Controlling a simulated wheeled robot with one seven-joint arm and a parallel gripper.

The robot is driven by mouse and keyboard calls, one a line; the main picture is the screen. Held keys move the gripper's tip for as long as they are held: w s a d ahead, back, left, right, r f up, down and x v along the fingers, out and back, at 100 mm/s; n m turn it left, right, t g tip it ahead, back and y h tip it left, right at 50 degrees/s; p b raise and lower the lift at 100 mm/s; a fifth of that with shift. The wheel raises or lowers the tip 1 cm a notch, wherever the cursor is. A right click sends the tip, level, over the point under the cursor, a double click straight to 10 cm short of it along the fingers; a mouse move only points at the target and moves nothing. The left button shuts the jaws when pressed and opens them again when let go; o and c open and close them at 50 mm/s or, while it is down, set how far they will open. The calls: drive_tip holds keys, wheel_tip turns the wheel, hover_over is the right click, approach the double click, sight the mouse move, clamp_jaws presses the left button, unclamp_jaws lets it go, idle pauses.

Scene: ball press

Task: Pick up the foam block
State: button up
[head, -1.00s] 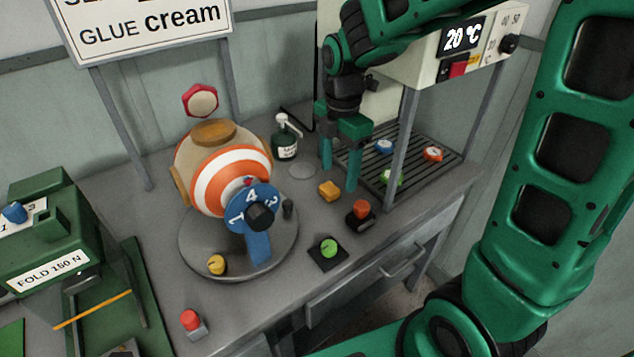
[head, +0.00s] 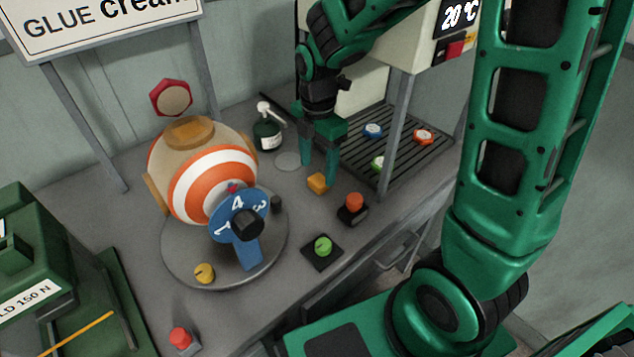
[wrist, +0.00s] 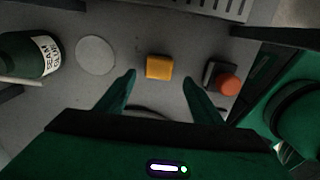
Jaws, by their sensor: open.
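The foam block is a small yellow-orange block (head: 317,183) on the grey bench top, between the pump bottle and the black box with the red button. In the wrist view the block (wrist: 159,67) lies just beyond the fingertips, roughly midway between them. The fingers do not visibly touch the block.
A black box with a red button (head: 354,205) stands close right of the block. A pump bottle (head: 268,133) and a flat grey disc (head: 287,161) are to its left. A slatted rack (head: 395,150) with coloured pucks lies behind right, beside a post (head: 392,130). A striped ball (head: 208,180) stands left.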

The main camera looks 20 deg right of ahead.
sight(319, 179)
drive_tip(key=shift+w+d+f, duration=0.15)
drive_tip(key=shift+f, duration=1.15)
drive_tip(key=shift+w+d+f, duration=0.1)
drive_tip(key=shift+w+f, duration=0.05)
drive_tip(key=shift+f, duration=1.15)
drive_tip(key=c, duration=1.2)
drive_tip(key=shift+r, duration=0.2)
wheel_tip(319, 179, up, 4)
drive_tip(key=shift+a+r, duration=0.15)
drive_tip(key=s+a+r, duration=0.5)
drive_tip(key=a+r, duration=0.1)
drive_tip(key=a, duration=0.4)
drive_tip(key=shift+s+r, duration=0.2)
drive_tip(key=shift+o, duration=0.8)
